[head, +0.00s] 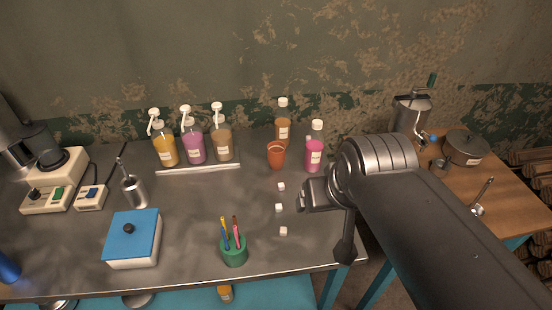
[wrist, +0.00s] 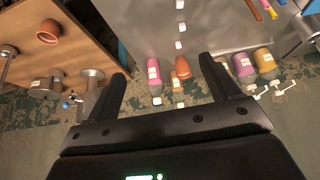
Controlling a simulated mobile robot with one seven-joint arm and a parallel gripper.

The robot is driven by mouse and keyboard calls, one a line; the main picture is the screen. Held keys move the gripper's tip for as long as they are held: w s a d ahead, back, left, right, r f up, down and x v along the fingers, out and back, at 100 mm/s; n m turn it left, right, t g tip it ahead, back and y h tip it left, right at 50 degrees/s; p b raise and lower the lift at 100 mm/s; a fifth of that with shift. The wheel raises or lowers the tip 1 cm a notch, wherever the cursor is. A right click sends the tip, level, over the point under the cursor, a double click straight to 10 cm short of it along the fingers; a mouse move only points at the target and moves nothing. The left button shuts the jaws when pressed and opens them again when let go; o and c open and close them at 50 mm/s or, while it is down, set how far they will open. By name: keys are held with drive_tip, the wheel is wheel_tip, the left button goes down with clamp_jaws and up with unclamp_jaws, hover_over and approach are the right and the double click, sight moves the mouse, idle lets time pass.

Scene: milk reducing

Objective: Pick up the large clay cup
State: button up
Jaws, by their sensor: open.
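An orange-brown clay cup (head: 276,154) stands upright on the grey metal table, between a brown bottle behind it and a pink bottle to its right. It also shows in the wrist view (wrist: 182,67), between my fingers in the picture but farther off. A second clay cup (wrist: 48,32) shows in the wrist view on the wooden table; the head view does not show it, and I cannot tell for certain which cup is larger. My gripper (head: 306,195) is open and empty, above the right part of the metal table. Its spread fingers show in the wrist view (wrist: 163,70).
The pink bottle (head: 314,154) and brown bottle (head: 283,122) stand close to the cup. Several small white cubes (head: 279,208) lie in front of it. Pump bottles (head: 194,145) stand to the left. A pot (head: 465,150) and grinder (head: 410,112) stand on the wooden table.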

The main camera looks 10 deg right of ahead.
drive_tip(key=shift+w, duration=0.1)
drive_tip(key=m+h, duration=0.1)
drive_tip(key=m, duration=0.1)
hover_over(276, 150)
drive_tip(key=s, duration=0.7)
wheel_tip(276, 150, down, 11)
drive_tip(key=shift+g, duration=0.4)
drive_tip(key=x, duration=0.7)
drive_tip(key=a+x, duration=0.1)
drive_tip(key=x, duration=0.3)
drive_tip(key=shift+w, duration=0.45)
drive_tip(key=shift+c, duration=0.3)
drive_tip(key=shift+r, duration=0.1)
drive_tip(key=c, duration=1)
